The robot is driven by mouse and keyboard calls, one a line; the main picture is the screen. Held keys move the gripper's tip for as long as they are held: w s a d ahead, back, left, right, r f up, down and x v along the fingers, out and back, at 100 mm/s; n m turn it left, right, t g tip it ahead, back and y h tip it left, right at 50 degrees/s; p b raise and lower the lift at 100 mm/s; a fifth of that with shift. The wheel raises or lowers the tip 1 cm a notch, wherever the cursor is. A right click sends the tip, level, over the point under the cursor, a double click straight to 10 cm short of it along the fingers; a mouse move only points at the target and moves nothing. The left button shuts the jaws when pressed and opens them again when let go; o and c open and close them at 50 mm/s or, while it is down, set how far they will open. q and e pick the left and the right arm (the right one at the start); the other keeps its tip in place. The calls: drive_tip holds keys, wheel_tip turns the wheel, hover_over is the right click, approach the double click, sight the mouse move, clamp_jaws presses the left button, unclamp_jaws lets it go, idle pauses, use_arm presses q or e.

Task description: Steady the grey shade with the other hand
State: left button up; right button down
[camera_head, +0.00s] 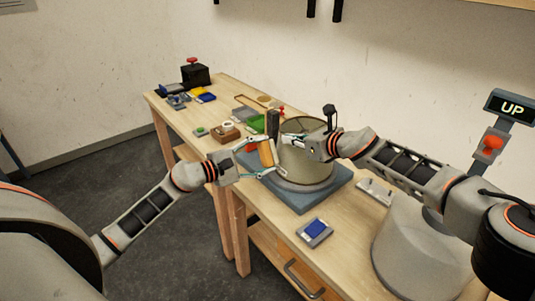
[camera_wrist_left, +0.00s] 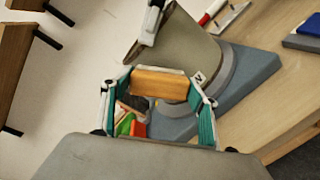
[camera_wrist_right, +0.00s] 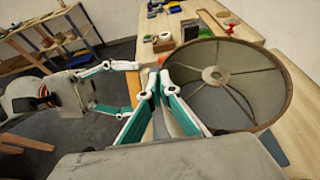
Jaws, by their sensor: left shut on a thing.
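The grey shade (camera_head: 306,165) stands upright on a blue-grey base plate (camera_head: 318,196), its open top up; its hollow inside and spokes show in the right wrist view (camera_wrist_right: 240,85). My left gripper (camera_head: 262,158) is shut on an orange-brown block (camera_wrist_left: 160,83), close against the near left side of the shade. My right gripper (camera_wrist_right: 158,82) is at the shade's rim on the left, its fingers close together with the thin wall seemingly pinched between them. The exact contact is partly hidden by the fingers.
A small blue-topped tray (camera_head: 315,231) lies in front of the base plate. A grey metal piece (camera_head: 375,191) lies to its right. Green and brown small items (camera_head: 229,133) and a dark upright post (camera_head: 273,124) stand behind.

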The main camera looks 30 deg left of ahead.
use_arm(q)
drive_tip(key=shift+v, duration=2.05)
use_arm(e)
drive_tip(key=shift+d+f, duration=0.1)
drive_tip(key=shift+f, duration=0.2)
use_arm(q)
drive_tip(key=shift+s+a, duration=0.1)
drive_tip(key=v, duration=0.2)
drive_tip(key=shift+s+a+r, duration=0.1)
drive_tip(key=shift+s+a, duration=0.05)
drive_tip(key=shift+s, duration=0.2)
use_arm(e)
drive_tip(key=c, duration=2.2)
unclamp_jaws()
use_arm(q)
drive_tip(key=shift+w, duration=0.15)
use_arm(e)
drive_tip(key=shift+w, duration=0.1)
drive_tip(key=shift+r, duration=0.2)
drive_tip(key=shift+d+r, duration=0.1)
